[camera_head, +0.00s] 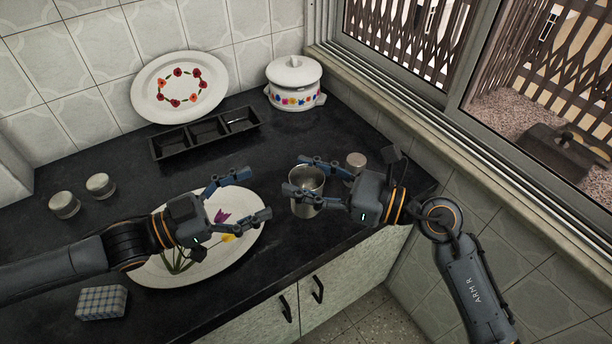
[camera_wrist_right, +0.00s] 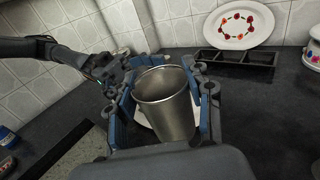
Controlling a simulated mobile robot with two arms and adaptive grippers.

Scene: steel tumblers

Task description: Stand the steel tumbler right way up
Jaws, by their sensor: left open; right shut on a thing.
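The steel tumbler (camera_head: 306,203) is near the front edge of the dark counter, with its open mouth facing up. My right gripper (camera_head: 303,176) is shut on its sides. In the right wrist view the tumbler (camera_wrist_right: 168,108) stands between the two blue fingers of the right gripper (camera_wrist_right: 167,100), mouth up and nearly upright. I cannot tell whether its base touches the counter. My left gripper (camera_head: 253,194) is open and empty, above the tulip plate and to the left of the tumbler, apart from it.
The tulip plate (camera_head: 150,270) lies under my left gripper. A black three-part tray (camera_head: 205,133), a flower plate (camera_head: 180,64) and a white pot (camera_head: 294,76) are at the back. Small jars stand left (camera_head: 64,204) and behind my right gripper (camera_head: 356,160). A checked block (camera_head: 102,302) lies front left.

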